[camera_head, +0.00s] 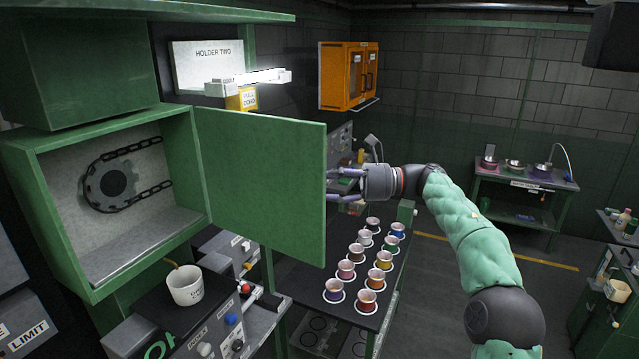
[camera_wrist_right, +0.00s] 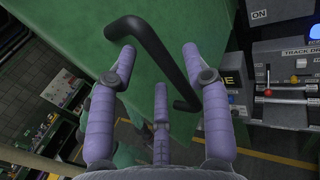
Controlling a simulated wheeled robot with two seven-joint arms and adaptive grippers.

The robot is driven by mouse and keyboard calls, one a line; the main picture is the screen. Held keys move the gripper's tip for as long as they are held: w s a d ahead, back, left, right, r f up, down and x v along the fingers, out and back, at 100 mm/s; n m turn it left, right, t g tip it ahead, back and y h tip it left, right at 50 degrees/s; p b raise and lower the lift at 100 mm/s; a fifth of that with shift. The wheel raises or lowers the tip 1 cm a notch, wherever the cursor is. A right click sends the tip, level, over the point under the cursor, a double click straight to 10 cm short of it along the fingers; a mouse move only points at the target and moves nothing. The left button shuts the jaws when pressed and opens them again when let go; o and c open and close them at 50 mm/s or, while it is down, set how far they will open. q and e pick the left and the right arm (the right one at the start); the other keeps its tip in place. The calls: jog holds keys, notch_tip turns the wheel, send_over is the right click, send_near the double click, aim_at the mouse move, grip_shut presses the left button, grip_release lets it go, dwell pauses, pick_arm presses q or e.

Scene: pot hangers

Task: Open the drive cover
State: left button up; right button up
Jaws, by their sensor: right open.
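The drive cover (camera_head: 262,180) is a green panel swung open on the right side of a green box (camera_head: 90,215). A dark gear (camera_head: 112,182) and chain show inside the box. In the head view my right gripper (camera_head: 332,186) is at the cover's free right edge, its fingertips partly hidden by the panel. In the right wrist view the cover (camera_wrist_right: 215,35) carries a bent black handle (camera_wrist_right: 165,60). My right gripper (camera_wrist_right: 158,50) is open, with the handle between its purple fingers; whether they touch it I cannot tell. My left gripper is not in view.
A rack (camera_head: 312,270) of several coloured cups stands below and right of the cover. A white pot (camera_head: 186,287) sits on a dark stand below the box. Control panels (camera_head: 240,320) with knobs are near it. Open floor (camera_head: 440,270) lies to the right.

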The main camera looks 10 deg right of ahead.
jog(key=v, duration=1)
jog(key=shift+a, duration=0.1)
